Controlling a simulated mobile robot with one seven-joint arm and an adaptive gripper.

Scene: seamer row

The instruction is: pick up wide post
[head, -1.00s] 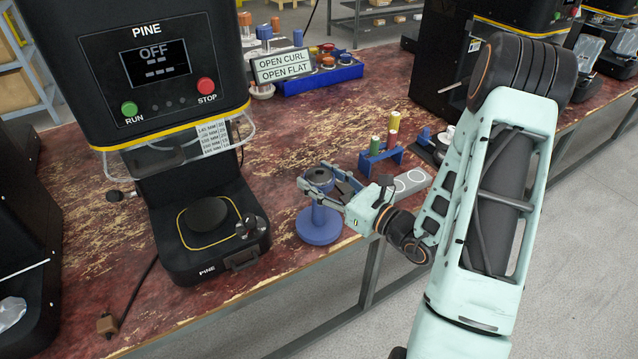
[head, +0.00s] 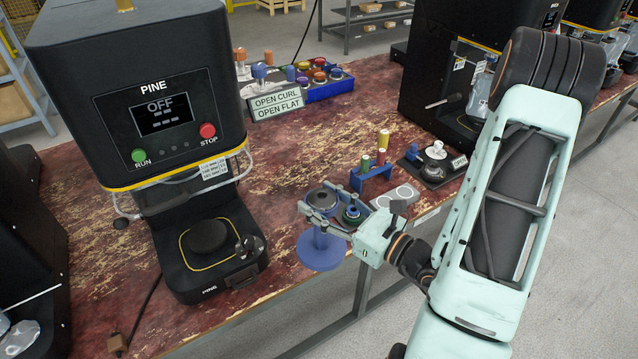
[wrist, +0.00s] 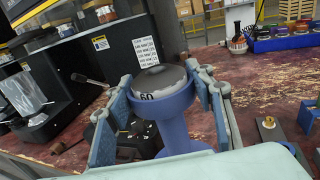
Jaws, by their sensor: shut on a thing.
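The wide post (head: 321,250) is a blue spool-shaped post with a broad round foot and a dark domed top. It stands upright by the front edge of the table in the head view. In the wrist view the post (wrist: 162,103) shows a white band marked 60 below its dark top. My gripper (head: 320,208) has one finger on each side of the post's upper part and is shut on it. In the wrist view the gripper (wrist: 160,105) flanks the post left and right. Whether the foot touches the table is unclear.
A black PINE machine (head: 150,110) stands left of the post.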

